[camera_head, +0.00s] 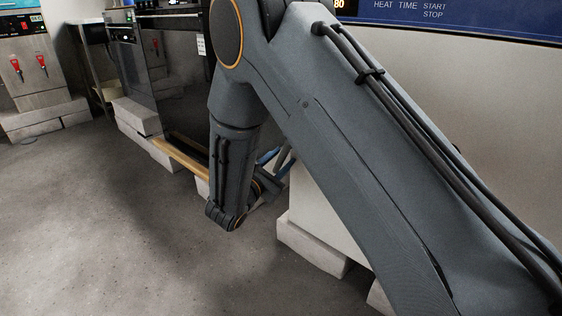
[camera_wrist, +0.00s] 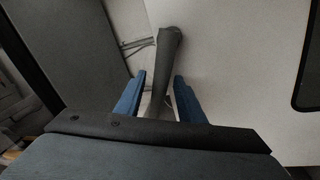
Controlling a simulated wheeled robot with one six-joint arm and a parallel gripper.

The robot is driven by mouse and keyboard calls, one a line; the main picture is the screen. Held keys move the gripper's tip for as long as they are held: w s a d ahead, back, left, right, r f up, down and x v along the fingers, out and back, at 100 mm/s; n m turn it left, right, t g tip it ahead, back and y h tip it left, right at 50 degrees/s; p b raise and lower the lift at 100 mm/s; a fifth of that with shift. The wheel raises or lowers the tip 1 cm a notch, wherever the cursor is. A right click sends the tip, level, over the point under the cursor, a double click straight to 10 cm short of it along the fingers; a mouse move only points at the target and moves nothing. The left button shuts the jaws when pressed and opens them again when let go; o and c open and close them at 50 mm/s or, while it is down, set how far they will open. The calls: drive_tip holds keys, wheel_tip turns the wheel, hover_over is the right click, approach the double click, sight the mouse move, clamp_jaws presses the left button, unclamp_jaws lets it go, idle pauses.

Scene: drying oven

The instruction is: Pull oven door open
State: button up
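The oven (camera_head: 470,110) is a large pale body on the right of the head view, with a blue control panel (camera_head: 470,15) at its top. Much of its front is hidden behind my arm. In the wrist view a pale panel (camera_wrist: 235,60) with part of a dark-rimmed window at the right edge fills the right side; it looks like the oven door. A dark upright bar, seemingly the door handle (camera_wrist: 168,50), stands in front of it. My gripper (camera_wrist: 160,78) has its two blue fingers apart, one on each side of the bar, with visible gaps. In the head view my gripper is mostly hidden behind my wrist.
White blocks (camera_head: 312,248) lie under the oven's base. Another dark machine (camera_head: 170,65) stands behind my arm, and a unit with red handles (camera_head: 28,70) is at the far left. The grey floor (camera_head: 100,220) at the front left is clear.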

clamp_jaws()
drive_tip(key=shift+s, duration=0.1)
